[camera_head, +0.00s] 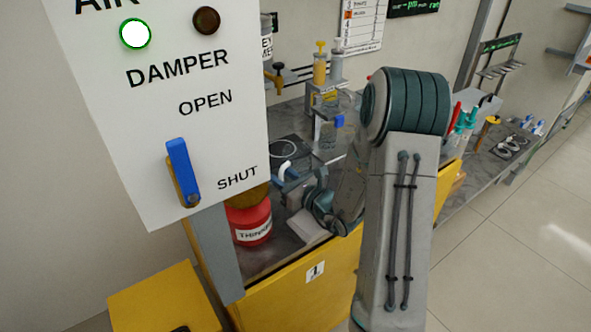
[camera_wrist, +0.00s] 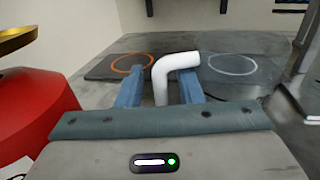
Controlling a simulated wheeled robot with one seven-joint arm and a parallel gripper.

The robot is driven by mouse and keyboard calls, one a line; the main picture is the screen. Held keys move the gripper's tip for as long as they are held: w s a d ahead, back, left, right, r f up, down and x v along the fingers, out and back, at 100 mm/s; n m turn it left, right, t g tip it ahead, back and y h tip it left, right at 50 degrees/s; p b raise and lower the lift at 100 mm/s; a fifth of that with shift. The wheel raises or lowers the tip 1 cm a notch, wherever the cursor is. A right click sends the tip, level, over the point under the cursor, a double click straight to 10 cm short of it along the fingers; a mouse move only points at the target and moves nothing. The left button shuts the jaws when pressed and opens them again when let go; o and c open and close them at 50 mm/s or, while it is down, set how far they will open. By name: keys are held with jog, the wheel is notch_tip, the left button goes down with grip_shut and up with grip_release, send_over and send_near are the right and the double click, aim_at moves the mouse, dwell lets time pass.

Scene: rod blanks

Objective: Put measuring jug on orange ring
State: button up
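My gripper (camera_wrist: 162,72) has two blue fingers that stand apart. A white bent, tube-like piece (camera_wrist: 172,65) rises between them, with a gap seen on either side of its stem. I cannot tell whether it is part of the measuring jug; no jug body shows below it. It also shows in the head view (camera_head: 286,169) by my gripper (camera_head: 283,178). The orange ring (camera_wrist: 114,66) lies flat on a dark mat beyond the left finger. The orange ring is not clear in the head view.
A white ring (camera_wrist: 254,66) lies right of the orange one. A red container (camera_head: 250,222), labelled as thinner, stands close on the left. The white damper panel (camera_head: 150,110) hides part of the bench. A clear vessel with a blue part (camera_head: 328,133) stands behind.

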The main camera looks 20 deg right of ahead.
grip_shut()
